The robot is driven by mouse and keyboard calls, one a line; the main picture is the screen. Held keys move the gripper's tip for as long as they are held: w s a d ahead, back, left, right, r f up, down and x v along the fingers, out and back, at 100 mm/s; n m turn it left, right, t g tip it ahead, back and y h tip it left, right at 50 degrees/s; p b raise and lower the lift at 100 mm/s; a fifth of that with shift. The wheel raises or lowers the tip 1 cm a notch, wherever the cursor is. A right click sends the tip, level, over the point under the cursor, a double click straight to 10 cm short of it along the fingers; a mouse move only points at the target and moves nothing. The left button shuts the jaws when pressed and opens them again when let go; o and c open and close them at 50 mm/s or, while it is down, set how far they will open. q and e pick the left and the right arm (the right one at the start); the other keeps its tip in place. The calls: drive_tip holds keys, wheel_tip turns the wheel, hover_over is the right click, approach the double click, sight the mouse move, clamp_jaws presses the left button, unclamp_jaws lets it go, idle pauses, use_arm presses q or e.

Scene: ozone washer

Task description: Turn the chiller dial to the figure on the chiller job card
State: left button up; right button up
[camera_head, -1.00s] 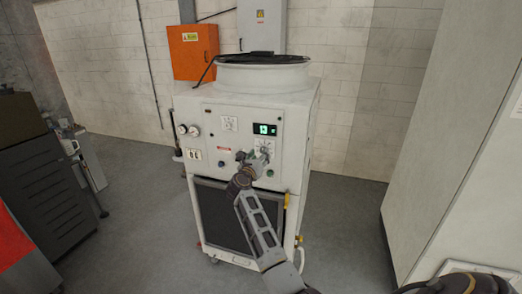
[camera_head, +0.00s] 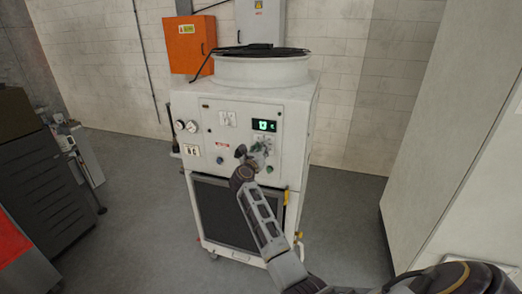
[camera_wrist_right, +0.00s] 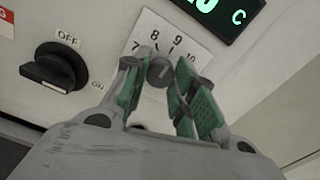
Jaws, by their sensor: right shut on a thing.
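The chiller (camera_head: 235,165) is a white cabinet with a control panel on its front. Its dial (camera_wrist_right: 160,72) is a small round grey knob on a white scale plate (camera_wrist_right: 172,36) with the figures 7, 8, 9 and 10 showing. My right gripper (camera_head: 258,152) is at the dial; in the wrist view its green-padded fingers (camera_wrist_right: 158,82) are shut on the knob from both sides. The fingers hide the lower scale. A green display (camera_head: 264,126) sits above the dial; the wrist view shows only part of its reading. A small white card (camera_head: 228,118) is on the panel, its print unreadable. My left gripper is out of view.
A black OFF/ON switch (camera_wrist_right: 55,70) is left of the dial, close to my fingers. Two gauges (camera_head: 186,126) sit at the panel's left. A tall white cabinet (camera_head: 440,140) stands at the right. The floor between is clear.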

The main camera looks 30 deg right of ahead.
drive_tip(key=shift+c, duration=0.7)
drive_tip(key=shift+n+p, duration=4)
drive_tip(key=shift+p, duration=0.3)
